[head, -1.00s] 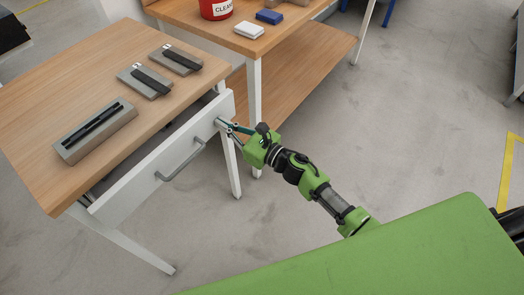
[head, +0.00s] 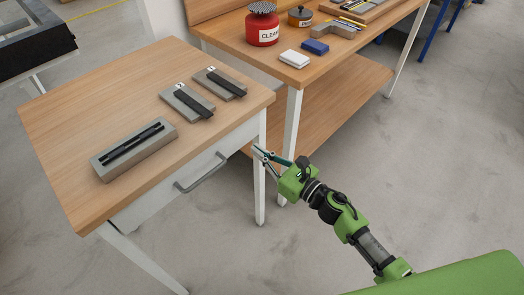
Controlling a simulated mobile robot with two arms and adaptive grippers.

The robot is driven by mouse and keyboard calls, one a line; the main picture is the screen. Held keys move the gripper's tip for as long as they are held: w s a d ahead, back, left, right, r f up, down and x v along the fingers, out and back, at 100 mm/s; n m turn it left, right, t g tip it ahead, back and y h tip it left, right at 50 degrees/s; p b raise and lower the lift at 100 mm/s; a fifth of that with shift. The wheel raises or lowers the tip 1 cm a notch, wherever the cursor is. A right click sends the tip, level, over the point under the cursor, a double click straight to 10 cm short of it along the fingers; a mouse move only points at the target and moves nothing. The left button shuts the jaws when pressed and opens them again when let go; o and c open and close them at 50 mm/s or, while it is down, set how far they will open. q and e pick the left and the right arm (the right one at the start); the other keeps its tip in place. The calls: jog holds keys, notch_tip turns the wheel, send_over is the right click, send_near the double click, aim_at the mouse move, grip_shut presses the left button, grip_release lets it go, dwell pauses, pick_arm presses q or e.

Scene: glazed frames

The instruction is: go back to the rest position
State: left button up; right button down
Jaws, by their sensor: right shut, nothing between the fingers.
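My right gripper (head: 262,153) comes in from the right with its green arm and is shut and empty. Its fingertips are at the right end of the white drawer front (head: 215,166), by the table's right front leg. I cannot tell whether they touch it. The drawer, with a grey bar handle (head: 203,172), looks closed under the wooden table top (head: 85,95). My left gripper is not in view.
Grey holders with black items, one long (head: 152,157) and two smaller (head: 182,108) (head: 215,90), lie on the table. A second bench (head: 240,45) with a red CLEAN can (head: 262,30) stands behind. Floor (head: 420,180) right of my arm is clear.

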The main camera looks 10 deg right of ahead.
jog(key=v, duration=0.7)
jog(key=s+d+f+m+g+h, duration=0.1)
jog(key=s+d+f+m+h, duration=0.25)
jog(key=f+m, duration=0.55)
jog(key=s+d+f+m+g+h, duration=0.2)
jog(key=s+d+f+m, duration=0.3)
jog(key=f, duration=0.7)
jog(key=s+d+f+m+g+h, duration=0.1)
jog(key=d+f+m+h, duration=0.15)
jog(key=f+m, duration=0.7)
jog(key=s+f+m+g+h, duration=0.1)
jog(key=s+f+m+g, duration=0.3)
jog(key=s, duration=1.3)
jog(key=s+f+m+g+h+p, duration=0.1)
jog(key=s+f+m+g, duration=0.4)
jog(key=s+f+m, duration=0.8)
jog(key=s+f, duration=0.2)
jog(key=s, duration=0.2)
jog(key=shift+a+g+h+p, duration=0.3)
jog(key=shift+s+f, duration=0.1)
jog(key=shift+f, duration=0.05)
